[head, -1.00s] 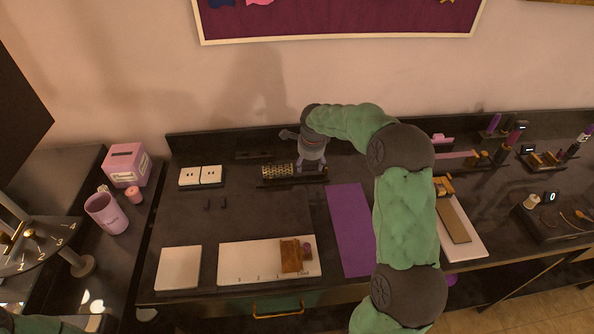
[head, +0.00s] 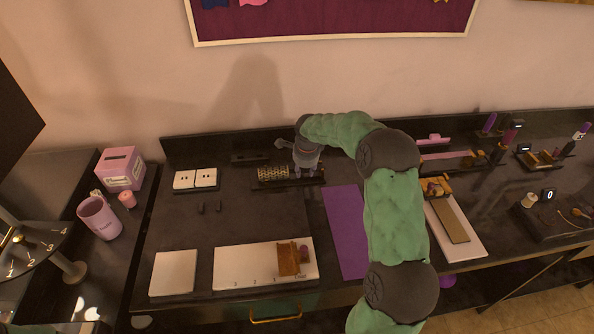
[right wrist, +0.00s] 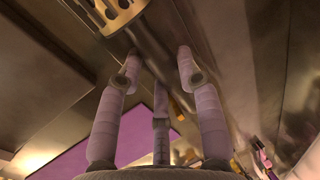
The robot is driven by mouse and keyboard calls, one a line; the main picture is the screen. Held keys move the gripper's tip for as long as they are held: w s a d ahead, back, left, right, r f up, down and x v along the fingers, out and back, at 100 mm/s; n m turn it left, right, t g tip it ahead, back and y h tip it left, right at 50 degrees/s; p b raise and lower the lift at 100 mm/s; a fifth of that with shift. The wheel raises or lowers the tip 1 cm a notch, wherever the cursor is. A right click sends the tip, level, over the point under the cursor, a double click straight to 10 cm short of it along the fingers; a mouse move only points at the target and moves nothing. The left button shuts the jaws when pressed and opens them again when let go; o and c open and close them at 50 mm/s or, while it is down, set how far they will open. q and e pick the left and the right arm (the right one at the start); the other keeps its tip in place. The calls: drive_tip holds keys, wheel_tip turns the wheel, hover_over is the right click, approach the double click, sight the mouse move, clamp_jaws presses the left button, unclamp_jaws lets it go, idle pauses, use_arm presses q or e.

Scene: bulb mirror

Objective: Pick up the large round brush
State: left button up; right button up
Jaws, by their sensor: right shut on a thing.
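The large round brush, with a gold perforated barrel (head: 273,173), lies level along the dark stand at the back of the table. Its barrel also shows at the top of the right wrist view (right wrist: 112,12), with a dark handle running from it. My right gripper (head: 305,173) is just right of the barrel, pointing down. In the right wrist view its pale purple fingers (right wrist: 158,70) are shut on the brush's handle. The far end of the handle is hidden by the fingers. I cannot tell any gap between brush and stand. My left gripper is out of view.
A white double outlet (head: 195,180) is left of the brush. A purple mat (head: 345,230) and a white board (head: 235,268) with a brown block lie in front. A pink mug (head: 98,218) stands far left. The wall rises close behind the stand.

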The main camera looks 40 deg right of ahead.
drive_tip(key=shift+r, duration=0.1)
drive_tip(key=shift+r, duration=0.55)
wheel_tip(320, 180, up, 2)
drive_tip(key=shift+p, duration=0.45)
drive_tip(key=s+a+r+p, duration=0.3)
drive_tip(key=s+a+r, duration=0.6)
drive_tip(key=a, duration=0.1)
drive_tip(key=shift+s+r, duration=0.35)
drive_tip(key=shift+r, duration=0.05)
drive_tip(key=shift+a, duration=0.1)
